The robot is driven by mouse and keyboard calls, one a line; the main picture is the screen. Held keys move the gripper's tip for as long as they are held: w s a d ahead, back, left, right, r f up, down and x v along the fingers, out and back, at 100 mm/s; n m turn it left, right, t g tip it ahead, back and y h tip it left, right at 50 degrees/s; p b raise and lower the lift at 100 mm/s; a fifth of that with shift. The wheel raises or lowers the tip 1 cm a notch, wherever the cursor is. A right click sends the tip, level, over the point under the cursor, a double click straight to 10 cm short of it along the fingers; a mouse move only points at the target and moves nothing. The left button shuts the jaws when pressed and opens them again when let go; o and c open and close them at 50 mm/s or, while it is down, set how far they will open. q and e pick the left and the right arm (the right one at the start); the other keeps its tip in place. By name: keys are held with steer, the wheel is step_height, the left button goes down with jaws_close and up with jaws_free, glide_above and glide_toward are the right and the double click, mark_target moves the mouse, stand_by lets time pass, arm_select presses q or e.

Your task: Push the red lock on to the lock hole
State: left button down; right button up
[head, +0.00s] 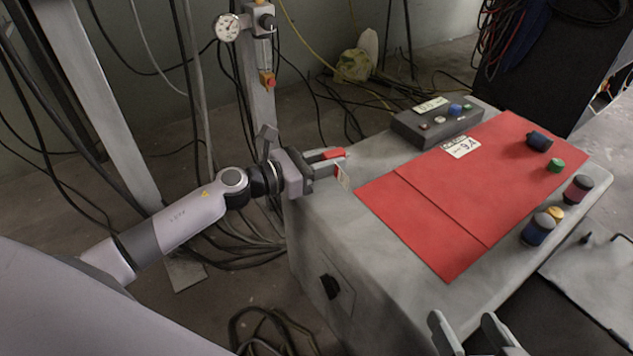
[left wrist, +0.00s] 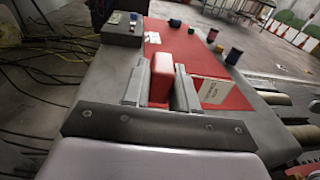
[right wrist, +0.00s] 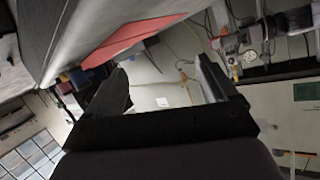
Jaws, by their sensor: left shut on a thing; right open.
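The red lock (left wrist: 161,78) is a red block between the fingers of my left gripper (left wrist: 160,90) in the left wrist view. A white printed tag (left wrist: 213,92) shows beside the right finger. In the head view my left gripper (head: 330,164) is shut on the red lock (head: 332,154) above the near-left corner of the grey console (head: 310,215). A dark round fitting (head: 329,286) is on the console's side, below the gripper; I cannot tell whether it is the lock hole. My right gripper (head: 467,335) is open and empty at the bottom of the head view.
A red panel (head: 440,215) covers much of the console top. A grey button box (head: 437,122) stands at its back. Several coloured knobs, including a green one (head: 555,165), are on the right. Cables (head: 270,325) lie on the floor.

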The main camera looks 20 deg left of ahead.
mark_target(316, 199)
arm_select(q)
steer(key=shift+n+t+y, duration=0.6)
steer(key=shift+n+t, duration=0.1)
steer(key=shift+t, duration=0.1)
steer(key=a+f, duration=0.1)
steer(key=f, duration=0.1)
steer(key=a+f+b, duration=0.1)
steer(key=shift+w+a+f, duration=0.2)
steer(key=shift+w+a, duration=0.05)
steer(key=shift+a, duration=0.05)
arm_select(e)
steer(key=shift+a+f, duration=0.25)
steer(key=shift+f, duration=0.15)
arm_select(q)
steer(key=shift+f+b, duration=0.8)
steer(key=shift+f, duration=0.1)
step_height(316, 199, down, 3)
steer(key=b, duration=0.2)
steer(key=shift+f+b, duration=0.15)
steer(key=shift+b, duration=0.25)
steer(key=shift+f, duration=0.9)
arm_select(e)
steer(key=shift+s+d+r+n+t+h, duration=0.15)
steer(key=shift+s+d+n+t, duration=0.2)
steer(key=shift+d+t, duration=0.3)
steer(key=shift+s+d+r+n+t+h, duration=0.15)
steer(key=shift+d+n+t, duration=0.3)
steer(key=shift+d, duration=0.25)
steer(key=shift+f, duration=0.1)
